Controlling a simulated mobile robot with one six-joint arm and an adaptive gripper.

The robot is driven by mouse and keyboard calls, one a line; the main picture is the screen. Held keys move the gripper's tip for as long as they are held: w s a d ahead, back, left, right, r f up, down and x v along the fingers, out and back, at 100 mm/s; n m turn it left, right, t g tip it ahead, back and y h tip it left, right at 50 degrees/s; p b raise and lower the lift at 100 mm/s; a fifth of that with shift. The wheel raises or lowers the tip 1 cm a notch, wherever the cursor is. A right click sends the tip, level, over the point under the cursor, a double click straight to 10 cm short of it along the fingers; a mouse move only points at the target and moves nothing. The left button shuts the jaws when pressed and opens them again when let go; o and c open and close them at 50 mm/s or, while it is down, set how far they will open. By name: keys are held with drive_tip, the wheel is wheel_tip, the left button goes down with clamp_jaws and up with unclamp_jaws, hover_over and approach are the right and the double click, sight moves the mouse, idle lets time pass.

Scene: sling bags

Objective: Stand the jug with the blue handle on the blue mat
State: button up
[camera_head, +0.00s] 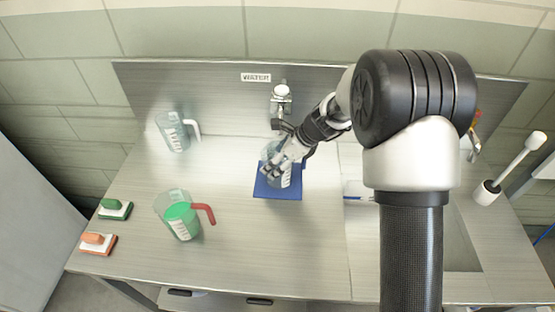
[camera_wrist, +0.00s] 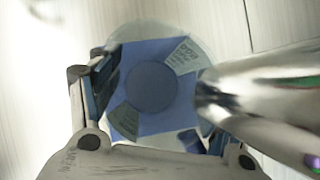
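A clear jug (camera_head: 286,178) with white markings stands on, or just above, the blue mat (camera_head: 291,194); I cannot tell which. The wrist view looks down into the jug (camera_wrist: 185,55), with the mat (camera_wrist: 150,54) showing blue through its base. My gripper (camera_head: 275,166) reaches down over it, and its fingers (camera_wrist: 160,105) lie on opposite sides of the jug. Whether they press on it is unclear. A small blue piece (camera_wrist: 191,140) beside the right finger may be the handle; the handle is not clear in the head view.
A chrome tap (camera_head: 281,92) rises close behind the mat; its spout (camera_wrist: 262,85) hides part of the right finger. A white-handled jug (camera_head: 172,132) and a red-handled jug with green contents (camera_head: 180,216) stand left. A sink lies right.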

drive_tip(key=o, duration=0.4)
drive_tip(key=shift+r, duration=0.1)
